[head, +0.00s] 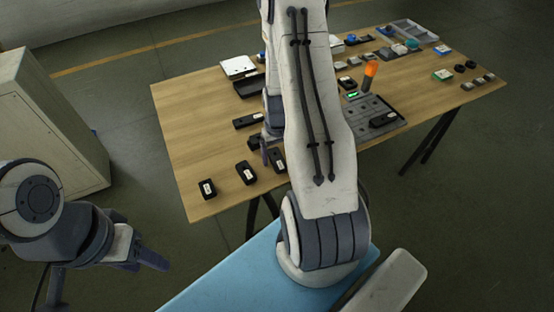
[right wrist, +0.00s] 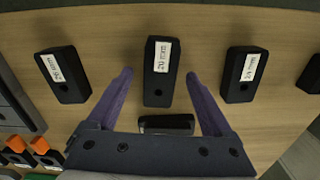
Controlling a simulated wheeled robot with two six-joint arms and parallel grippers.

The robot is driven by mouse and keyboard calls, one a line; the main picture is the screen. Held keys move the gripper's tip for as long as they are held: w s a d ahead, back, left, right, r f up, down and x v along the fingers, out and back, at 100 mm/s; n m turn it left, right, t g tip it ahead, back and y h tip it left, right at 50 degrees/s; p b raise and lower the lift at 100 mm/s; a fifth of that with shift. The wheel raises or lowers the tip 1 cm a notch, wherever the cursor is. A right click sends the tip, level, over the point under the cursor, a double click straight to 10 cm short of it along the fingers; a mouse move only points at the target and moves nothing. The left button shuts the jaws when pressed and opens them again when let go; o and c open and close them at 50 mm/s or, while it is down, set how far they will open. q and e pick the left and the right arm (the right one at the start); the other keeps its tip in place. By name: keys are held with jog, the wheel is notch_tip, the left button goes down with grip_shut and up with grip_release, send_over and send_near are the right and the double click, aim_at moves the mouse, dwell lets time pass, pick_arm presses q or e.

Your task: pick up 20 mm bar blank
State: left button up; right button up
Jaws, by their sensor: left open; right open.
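The 20 mm bar blank (right wrist: 155,85) is a black block with a white label reading "20 mm", upside down in the right wrist view. In the head view it (head: 277,161) lies at the table's front edge, partly hidden by my right arm. My right gripper (right wrist: 159,74) is open, with one purple finger on each side of the blank's near part and a gap to each. In the head view this gripper (head: 265,150) is mostly behind my arm. I cannot tell its height. My left gripper (head: 150,260) is open and empty, off the table at lower left.
Similar labelled black blocks flank the blank, one at left (right wrist: 65,82) and one at right (right wrist: 240,85). A dark piece (right wrist: 166,124) lies near my right palm. A grey fixture plate (head: 360,112) and trays stand farther back. Bare wood (head: 195,125) lies at the table's left.

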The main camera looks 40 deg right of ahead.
jog(key=shift+f, duration=0.1)
jog(key=shift+c, duration=0.3)
grip_shut()
dwell(1.1)
